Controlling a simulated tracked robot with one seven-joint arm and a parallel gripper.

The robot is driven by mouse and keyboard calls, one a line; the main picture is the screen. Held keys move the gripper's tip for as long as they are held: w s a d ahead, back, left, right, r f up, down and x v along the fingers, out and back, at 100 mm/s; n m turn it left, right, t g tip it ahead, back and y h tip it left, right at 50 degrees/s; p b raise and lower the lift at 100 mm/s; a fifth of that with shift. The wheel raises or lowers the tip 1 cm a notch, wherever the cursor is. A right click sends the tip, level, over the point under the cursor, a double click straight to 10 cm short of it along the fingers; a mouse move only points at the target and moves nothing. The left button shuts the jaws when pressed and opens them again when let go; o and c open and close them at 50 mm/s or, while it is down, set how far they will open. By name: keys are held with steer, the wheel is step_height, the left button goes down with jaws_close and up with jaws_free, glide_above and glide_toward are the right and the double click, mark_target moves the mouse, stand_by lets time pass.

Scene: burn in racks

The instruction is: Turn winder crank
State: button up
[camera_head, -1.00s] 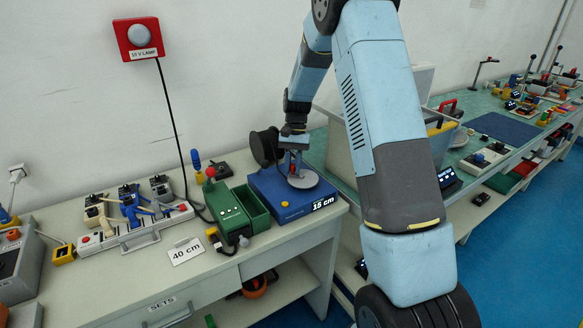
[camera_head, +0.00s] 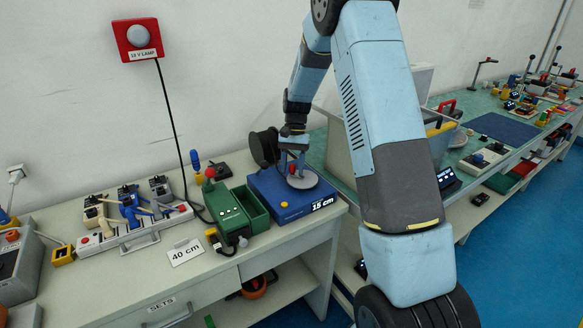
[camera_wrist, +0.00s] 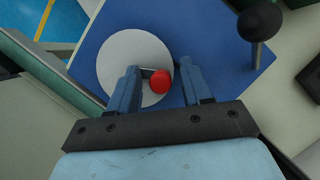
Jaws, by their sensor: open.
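The winder is a blue box (camera_head: 284,201) with a "15 cm" label on its front edge, standing at the right end of the bench. A grey disc (camera_head: 309,181) lies on its top; the disc (camera_wrist: 120,50) also shows in the wrist view. The crank's red knob (camera_wrist: 161,80) stands at the right part of the disc. My gripper (camera_wrist: 157,71) is open, with one finger on each side of the red knob. A gap shows on the right side of the knob; contact on the left is unclear. In the head view my gripper (camera_head: 293,163) is low over the disc.
A black spool (camera_head: 264,148) stands behind the winder. A black ball knob on a stem (camera_wrist: 260,22) is right of the disc. A green box (camera_head: 226,212) is left of the winder.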

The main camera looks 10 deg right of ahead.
steer(key=v, duration=1.3)
steer(key=shift+r, duration=0.3)
steer(key=shift+w, duration=0.1)
steer(key=s+r+n+t+h, duration=0.15)
steer(key=s+r+t, duration=0.35)
steer(key=s+r, duration=1.2)
steer(key=s+f+n+t, duration=0.1)
steer(key=s+t, duration=0.1)
steer(key=s, duration=0.9)
steer(key=s+d+f+n+t, duration=0.1)
steer(key=s+f+n+t, duration=0.1)
steer(key=s, duration=0.9)
steer(key=shift+d+t, duration=0.25)
steer(key=shift+t, duration=0.15)
